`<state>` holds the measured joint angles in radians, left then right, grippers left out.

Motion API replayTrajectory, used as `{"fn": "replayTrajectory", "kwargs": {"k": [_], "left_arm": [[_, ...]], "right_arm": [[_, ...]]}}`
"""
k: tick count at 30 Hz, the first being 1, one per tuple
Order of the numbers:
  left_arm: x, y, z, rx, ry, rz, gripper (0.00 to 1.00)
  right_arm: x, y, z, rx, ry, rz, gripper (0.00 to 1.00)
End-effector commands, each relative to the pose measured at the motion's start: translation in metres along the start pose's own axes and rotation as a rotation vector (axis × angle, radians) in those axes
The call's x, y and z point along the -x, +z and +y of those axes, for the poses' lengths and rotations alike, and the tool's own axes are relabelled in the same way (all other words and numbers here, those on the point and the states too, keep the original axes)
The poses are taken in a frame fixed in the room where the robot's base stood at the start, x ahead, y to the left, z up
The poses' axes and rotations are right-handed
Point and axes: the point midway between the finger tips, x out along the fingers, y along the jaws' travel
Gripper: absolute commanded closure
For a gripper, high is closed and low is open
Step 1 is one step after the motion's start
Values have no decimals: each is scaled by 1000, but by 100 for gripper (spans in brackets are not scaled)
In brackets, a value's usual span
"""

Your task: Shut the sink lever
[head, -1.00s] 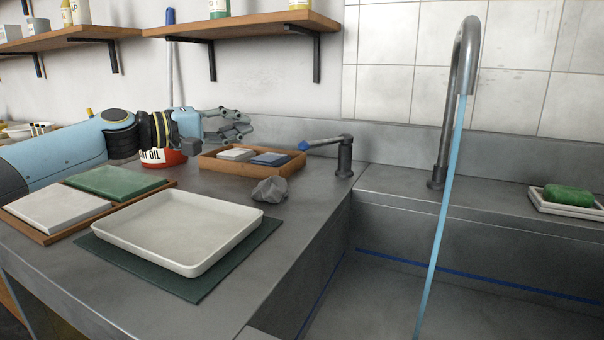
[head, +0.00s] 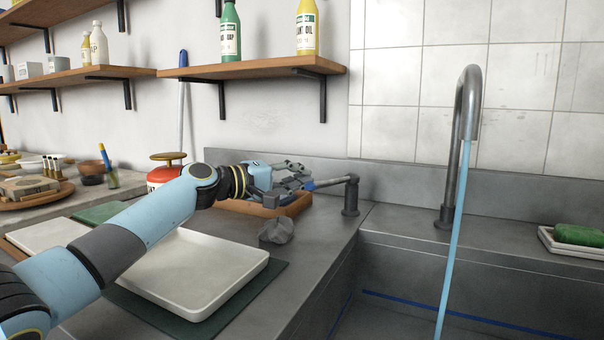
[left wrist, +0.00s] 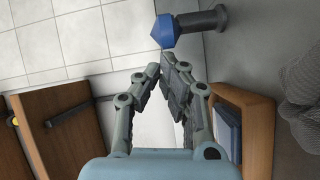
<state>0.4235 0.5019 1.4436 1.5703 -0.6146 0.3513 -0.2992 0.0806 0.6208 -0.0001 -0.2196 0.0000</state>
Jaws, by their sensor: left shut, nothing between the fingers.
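The sink lever (head: 331,183) is a grey bar with a blue tip on a short post on the counter, left of the tap (head: 462,130). A blue stream of water (head: 454,225) runs from the tap into the sink (head: 480,285). My left gripper (head: 305,180) is shut and empty, with its fingertips close to the lever's blue tip. In the left wrist view the blue tip (left wrist: 164,32) lies just beyond the fingertips (left wrist: 160,68); I cannot tell whether they touch. My right gripper is not in view.
A wooden tray (head: 292,207) stands under my left gripper, with a grey crumpled lump (head: 276,231) in front. A white tray (head: 200,275) lies on a green mat. Bottles stand on the shelf (head: 265,68) above.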

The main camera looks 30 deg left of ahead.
Motion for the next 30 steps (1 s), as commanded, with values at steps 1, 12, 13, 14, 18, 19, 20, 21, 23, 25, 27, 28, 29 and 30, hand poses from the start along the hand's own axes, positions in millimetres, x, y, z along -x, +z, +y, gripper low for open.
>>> {"fn": "replayTrajectory", "kwargs": {"k": [1,12,13,14,18,19,20,21,23,25,27,28,29,30], "left_arm": [[-1,4,1,2,1,0,100],[-2,8,-1,1,0,0,100],[-2,8,-1,1,0,0,100],[-2,8,-1,1,0,1,100],[-2,12,4,4,-5,27,100],[-2,15,6,5,-7,38,100],[-2,16,8,7,-9,53,100],[-2,19,10,9,-13,74,100],[-3,24,12,10,-19,107,100],[-3,28,13,12,-26,142,100],[-4,33,12,13,-31,172,100],[-4,35,12,14,-33,183,100],[-5,38,12,13,-36,191,100],[-5,42,11,13,-36,199,100]], "right_arm": [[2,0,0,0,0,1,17],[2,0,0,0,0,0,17],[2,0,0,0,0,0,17],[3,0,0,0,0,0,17],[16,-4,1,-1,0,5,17],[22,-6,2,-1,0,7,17],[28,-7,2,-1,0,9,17],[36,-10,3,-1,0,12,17],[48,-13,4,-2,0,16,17],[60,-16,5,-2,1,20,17],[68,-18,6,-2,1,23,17],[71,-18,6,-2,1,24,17],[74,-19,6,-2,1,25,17],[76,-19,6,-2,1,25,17]]}}
